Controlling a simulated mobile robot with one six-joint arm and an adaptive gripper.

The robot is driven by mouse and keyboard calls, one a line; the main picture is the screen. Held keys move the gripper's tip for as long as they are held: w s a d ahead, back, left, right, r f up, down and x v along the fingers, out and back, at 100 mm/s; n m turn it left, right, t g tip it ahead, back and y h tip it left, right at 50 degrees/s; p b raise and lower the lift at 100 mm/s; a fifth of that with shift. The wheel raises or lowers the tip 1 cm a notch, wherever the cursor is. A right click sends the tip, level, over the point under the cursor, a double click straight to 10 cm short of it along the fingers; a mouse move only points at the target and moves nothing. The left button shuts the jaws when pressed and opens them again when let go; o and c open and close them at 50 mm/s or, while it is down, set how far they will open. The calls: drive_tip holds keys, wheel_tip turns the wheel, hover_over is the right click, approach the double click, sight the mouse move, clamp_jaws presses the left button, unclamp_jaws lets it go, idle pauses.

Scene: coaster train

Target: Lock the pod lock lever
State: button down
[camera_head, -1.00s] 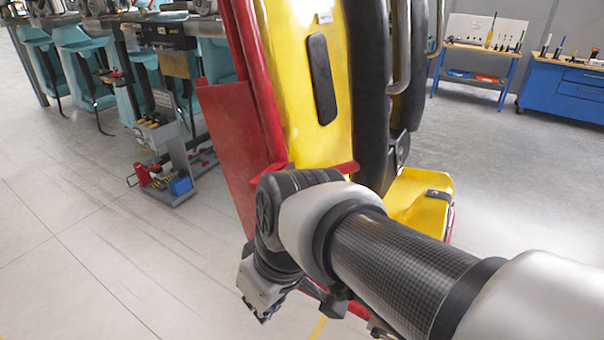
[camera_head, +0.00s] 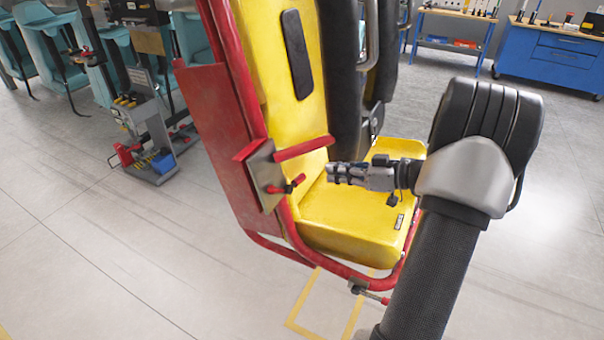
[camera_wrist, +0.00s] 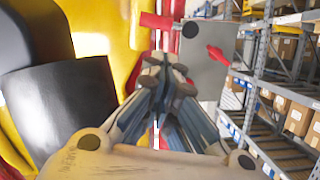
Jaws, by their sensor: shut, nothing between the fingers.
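A pod with a yellow seat (camera_head: 350,215) and red tube frame stands in the middle of the head view. On its left side is a grey metal plate (camera_head: 264,175) with a small red lever (camera_head: 287,187) that has a dark pivot. In the wrist view the plate (camera_wrist: 203,75) is beyond my fingertips, with the red lever (camera_wrist: 217,54) right of them. A red bar (camera_head: 304,148) sticks out above. I cannot tell for certain which red part is the lock lever. My gripper (camera_head: 332,173) is shut and empty, above the seat, apart from the lever and to its right.
A red-tipped rod (camera_head: 375,298) sticks out at the pod's lower front. Black padding (camera_head: 345,80) lines the backrest. A grey tool cart (camera_head: 150,140) stands left; a blue cabinet (camera_head: 550,60) stands at the back right. Shelves with boxes (camera_wrist: 265,90) fill the wrist view's right.

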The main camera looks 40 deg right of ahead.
sight(297, 182)
drive_tip(key=shift+d, duration=0.5)
drive_tip(key=shift+w, duration=0.1)
drive_tip(key=x, duration=1)
drive_tip(key=shift+d+b, duration=0.15)
drive_tip(key=shift+b, duration=0.15)
drive_tip(key=shift+d+f+m+b, duration=0.1)
drive_tip(key=shift+f+m+b, duration=0.05)
drive_tip(key=shift+m+b, duration=0.25)
